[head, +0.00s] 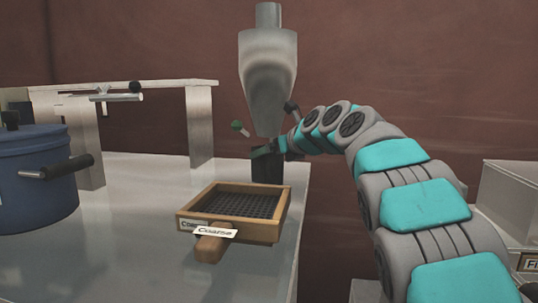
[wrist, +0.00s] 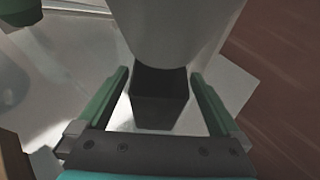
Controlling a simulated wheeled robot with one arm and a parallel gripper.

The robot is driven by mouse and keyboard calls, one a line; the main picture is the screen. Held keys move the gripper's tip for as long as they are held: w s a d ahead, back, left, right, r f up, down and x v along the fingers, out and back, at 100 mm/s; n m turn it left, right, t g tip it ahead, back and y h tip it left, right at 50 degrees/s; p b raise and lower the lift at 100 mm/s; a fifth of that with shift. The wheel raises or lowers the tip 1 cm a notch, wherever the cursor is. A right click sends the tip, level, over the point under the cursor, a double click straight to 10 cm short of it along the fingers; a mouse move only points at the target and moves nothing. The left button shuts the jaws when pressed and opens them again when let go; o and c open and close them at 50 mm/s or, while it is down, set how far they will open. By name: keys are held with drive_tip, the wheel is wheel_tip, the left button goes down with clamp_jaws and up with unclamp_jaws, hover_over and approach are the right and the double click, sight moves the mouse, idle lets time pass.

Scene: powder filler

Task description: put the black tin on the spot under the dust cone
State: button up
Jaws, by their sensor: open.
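The black tin (wrist: 160,103) stands between the open fingers of my gripper (wrist: 160,88) in the wrist view, with a gap showing on each side. The grey dust cone (wrist: 165,30) hangs over it and hides part of its top. In the head view the dust cone (head: 267,80) is above the table's far right part, and the dark tin (head: 266,171) stands below its tip. My gripper (head: 262,152) is at the tin's upper part there, partly hidden by my arm. The spot itself is hidden; a pale patch (wrist: 120,122) shows around the tin's base.
A wooden sieve labelled Coarse (head: 235,212) lies on the table (head: 140,235) in front of the tin. A blue pot (head: 35,185) with a handle is at the left. A pale raised shelf (head: 150,85) stands behind it. The table's right edge is close to the tin.

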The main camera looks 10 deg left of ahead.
drive_tip(key=v, duration=1.1)
